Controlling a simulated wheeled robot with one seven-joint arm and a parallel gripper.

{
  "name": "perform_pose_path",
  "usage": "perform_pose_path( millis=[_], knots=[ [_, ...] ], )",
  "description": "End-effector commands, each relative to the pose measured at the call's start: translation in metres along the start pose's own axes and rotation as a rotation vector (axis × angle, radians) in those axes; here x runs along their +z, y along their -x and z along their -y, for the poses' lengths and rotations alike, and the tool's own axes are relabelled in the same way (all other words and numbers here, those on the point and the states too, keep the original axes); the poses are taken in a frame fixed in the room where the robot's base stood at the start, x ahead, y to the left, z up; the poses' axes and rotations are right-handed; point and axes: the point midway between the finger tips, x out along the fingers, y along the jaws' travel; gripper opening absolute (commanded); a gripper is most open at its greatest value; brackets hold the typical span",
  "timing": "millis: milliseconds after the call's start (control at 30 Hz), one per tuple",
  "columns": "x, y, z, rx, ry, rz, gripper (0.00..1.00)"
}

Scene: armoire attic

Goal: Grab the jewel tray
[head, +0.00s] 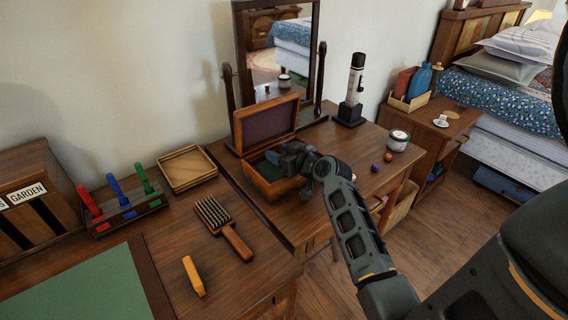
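An open wooden jewel box (243,133) with a purple-lined lid stands on the dressing table in front of the mirror. Its green-lined inside (267,171) shows partly; I cannot tell whether this is the jewel tray or the box floor. My gripper (280,158) reaches in from the right, over or in the right part of the box. It and my wrist hide much of the inside. Its fingers are too small and dark to tell open from shut, or whether they touch anything. A shallow square wooden tray (187,187) lies empty on the desk at left.
The mirror (279,50) rises behind the box. A hairbrush (223,227) and yellow block (193,276) lie left of it. A nightstand and bed are beyond.

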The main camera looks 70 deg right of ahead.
Motion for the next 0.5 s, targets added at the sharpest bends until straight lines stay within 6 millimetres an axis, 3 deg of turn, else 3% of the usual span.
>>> perform_pose_path(
  millis=[67, 500],
  knots=[
    [0.0001, 0.0001, 0.0001, 0.0, 0.0, 0.0, 0.41],
    [0.0001, 0.0003, 0.0001, 0.0, 0.0, 0.0, 0.0]
  ],
)
